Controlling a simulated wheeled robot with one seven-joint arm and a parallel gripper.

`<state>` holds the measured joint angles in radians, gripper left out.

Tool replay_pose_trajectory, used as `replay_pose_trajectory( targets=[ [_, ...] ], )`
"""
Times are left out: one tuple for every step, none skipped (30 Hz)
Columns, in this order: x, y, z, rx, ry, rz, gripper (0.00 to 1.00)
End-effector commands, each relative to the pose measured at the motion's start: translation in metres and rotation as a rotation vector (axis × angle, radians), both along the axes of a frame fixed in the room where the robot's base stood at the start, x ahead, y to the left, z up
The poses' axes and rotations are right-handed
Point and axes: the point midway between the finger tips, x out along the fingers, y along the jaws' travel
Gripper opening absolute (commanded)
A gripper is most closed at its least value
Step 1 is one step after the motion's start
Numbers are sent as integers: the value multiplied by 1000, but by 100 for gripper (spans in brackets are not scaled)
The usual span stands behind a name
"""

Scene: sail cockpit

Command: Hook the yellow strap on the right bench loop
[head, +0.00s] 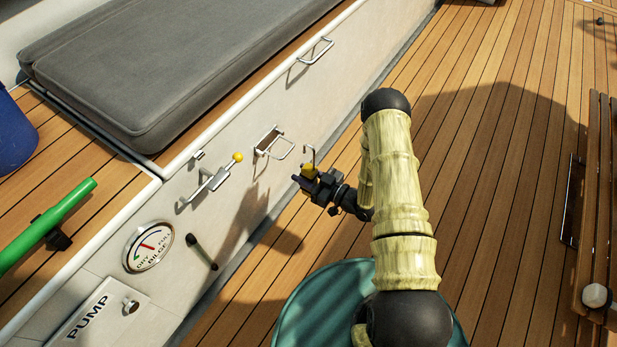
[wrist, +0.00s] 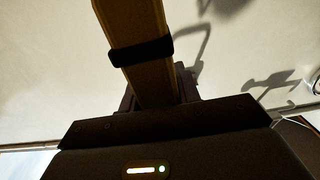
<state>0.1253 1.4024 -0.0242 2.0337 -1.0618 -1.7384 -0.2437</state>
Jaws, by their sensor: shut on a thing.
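My gripper (head: 305,180) is shut on the yellow strap (head: 309,170) in front of the pale bench side. A bent metal hook (head: 311,153) rises above the strap. In the wrist view the strap (wrist: 150,85) stands up between the jaws with a black band around it, and its upper end is cut off. One metal bench loop (head: 280,147) is just left of the hook, with a visible gap between them. Another bench loop (head: 316,52) is higher and farther right along the bench side.
A yellow-knobbed lever (head: 215,180), a bilge gauge (head: 148,247) and a pump panel (head: 97,312) are on the bench side at left. A grey cushion (head: 170,60) lies on top. A slatted wooden piece (head: 598,200) stands at far right. The deck between is clear.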

Motion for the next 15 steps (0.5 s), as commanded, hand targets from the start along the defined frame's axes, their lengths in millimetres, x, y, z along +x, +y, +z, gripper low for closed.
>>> replay_pose_trajectory(
  targets=[
    [2, 3, 0, 1, -3, 1, 1],
    [4, 5, 0, 1, -3, 1, 1],
    [5, 7, 0, 1, -4, 2, 1],
    [6, 8, 0, 1, -4, 2, 1],
    [7, 10, 0, 1, -4, 2, 1],
    [9, 12, -1, 0, -3, 2, 1],
    [10, 14, -1, 0, -3, 1, 1],
    [12, 15, -1, 0, -3, 1, 1],
    [13, 17, -1, 1, -2, 1, 1],
    [14, 19, 0, 2, -3, 2, 1],
    [15, 20, 0, 1, -3, 2, 1],
    [17, 22, 0, 1, -3, 2, 1],
    [18, 24, 0, 1, -4, 2, 1],
    [20, 25, 0, 1, -4, 1, 1],
    [21, 27, 0, 1, -4, 1, 1]
  ],
)
